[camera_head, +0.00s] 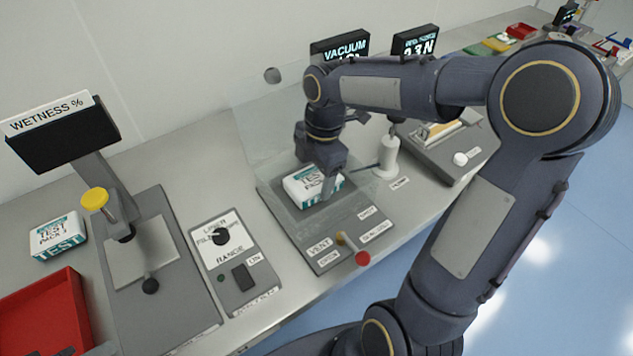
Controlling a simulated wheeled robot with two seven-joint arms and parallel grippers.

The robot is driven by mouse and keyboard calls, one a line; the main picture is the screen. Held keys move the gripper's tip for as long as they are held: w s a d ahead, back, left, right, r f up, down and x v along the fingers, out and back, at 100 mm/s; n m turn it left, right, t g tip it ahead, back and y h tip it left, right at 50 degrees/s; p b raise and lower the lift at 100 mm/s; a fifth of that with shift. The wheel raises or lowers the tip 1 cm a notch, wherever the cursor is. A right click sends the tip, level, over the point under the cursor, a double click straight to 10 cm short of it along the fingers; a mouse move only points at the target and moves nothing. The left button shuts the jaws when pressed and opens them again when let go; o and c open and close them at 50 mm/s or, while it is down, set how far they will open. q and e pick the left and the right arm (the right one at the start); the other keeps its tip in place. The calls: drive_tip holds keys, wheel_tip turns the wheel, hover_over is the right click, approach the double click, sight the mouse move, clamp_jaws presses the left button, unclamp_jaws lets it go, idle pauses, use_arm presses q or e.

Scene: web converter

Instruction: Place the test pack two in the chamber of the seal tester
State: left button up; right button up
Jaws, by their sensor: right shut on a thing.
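A white and teal test pack (305,187) sits inside the clear-walled chamber of the seal tester (291,234), at or just above its grey floor. Its number is hidden by my gripper. My right gripper (328,187) points down over the pack's right part and is shut on it. The chamber's clear lid (262,100) stands raised at the back. A second test pack (58,236) lies on the bench at the far left. My left gripper is not in view.
The wetness tester (155,262) with its black display (55,137) stands at left, beside a red tray (42,318). A range control box (235,262) is left of the seal tester. A white post (388,158) stands close to its right.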

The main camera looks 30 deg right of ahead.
sight(317, 186)
drive_tip(key=shift+w+d+f, duration=0.15)
drive_tip(key=shift+d+f, duration=0.05)
drive_tip(key=shift+f, duration=0.8)
drive_tip(key=shift+w+d+f, duration=0.1)
drive_tip(key=shift+d+f, duration=0.05)
drive_tip(key=shift+f, duration=0.85)
drive_tip(key=shift+f, duration=0.1)
drive_tip(key=o, duration=1.1)
drive_tip(key=shift+c, duration=0.2)
